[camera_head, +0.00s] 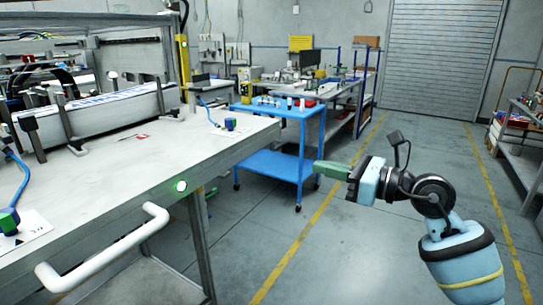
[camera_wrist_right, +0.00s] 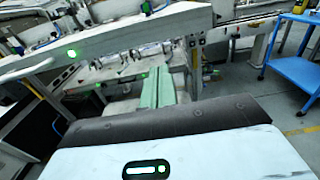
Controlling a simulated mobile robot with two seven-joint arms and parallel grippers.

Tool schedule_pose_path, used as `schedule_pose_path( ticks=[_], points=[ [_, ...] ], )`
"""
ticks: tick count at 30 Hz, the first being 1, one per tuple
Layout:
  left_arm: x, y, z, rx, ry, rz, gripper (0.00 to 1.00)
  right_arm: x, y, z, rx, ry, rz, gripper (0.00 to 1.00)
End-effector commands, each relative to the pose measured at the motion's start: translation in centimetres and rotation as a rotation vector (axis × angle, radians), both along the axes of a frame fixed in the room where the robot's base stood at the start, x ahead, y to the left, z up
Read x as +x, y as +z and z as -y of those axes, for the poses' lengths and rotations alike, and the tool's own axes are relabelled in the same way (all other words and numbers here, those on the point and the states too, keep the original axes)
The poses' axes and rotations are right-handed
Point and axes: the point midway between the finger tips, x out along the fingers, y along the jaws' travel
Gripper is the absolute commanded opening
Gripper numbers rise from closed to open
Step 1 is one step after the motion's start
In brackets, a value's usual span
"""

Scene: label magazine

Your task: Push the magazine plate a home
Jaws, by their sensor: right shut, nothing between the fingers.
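A long white block with blue lettering (camera_head: 100,112) lies on the grey workbench (camera_head: 165,165) at the left, with several dark upright posts along it. It may be the label magazine; I cannot make out plate a for certain. My right gripper (camera_head: 322,169) is over the aisle, to the right of the bench and well apart from it. Its green fingers are together and empty, pointing left in the head view. In the right wrist view the fingers (camera_wrist_right: 157,86) lie side by side, with a bench behind them. My left gripper is not in view.
A white bar handle (camera_head: 103,250) and a green-lit button (camera_head: 180,185) are on the bench's front side. A blue cart (camera_head: 275,162) stands beyond the bench. Shelves (camera_head: 520,135) stand at the far right. The grey floor around my right arm is open.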

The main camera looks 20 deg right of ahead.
Motion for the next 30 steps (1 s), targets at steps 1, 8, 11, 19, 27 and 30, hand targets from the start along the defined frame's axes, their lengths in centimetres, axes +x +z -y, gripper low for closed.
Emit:
schedule_pose_path(
  ticks=[1,8,11,19,27,30],
  points=[
    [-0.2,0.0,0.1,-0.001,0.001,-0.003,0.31,0.0,0.0,0.0,0.000,0.000,0.000,0.00],
    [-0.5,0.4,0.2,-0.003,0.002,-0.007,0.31,1.2,0.2,-0.9,0.008,0.002,0.002,0.00],
    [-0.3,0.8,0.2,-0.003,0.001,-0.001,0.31,2.5,0.4,-1.8,0.009,0.004,0.002,0.00],
    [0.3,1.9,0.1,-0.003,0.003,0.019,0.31,6.7,0.4,-4.7,0.010,0.004,0.002,0.00],
    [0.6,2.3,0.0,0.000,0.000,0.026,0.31,10.2,0.2,-7.1,0.009,0.003,0.000,0.00],
    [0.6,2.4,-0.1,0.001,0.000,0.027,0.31,11.0,0.1,-7.5,0.007,0.003,-0.001,0.00]
  ],
)
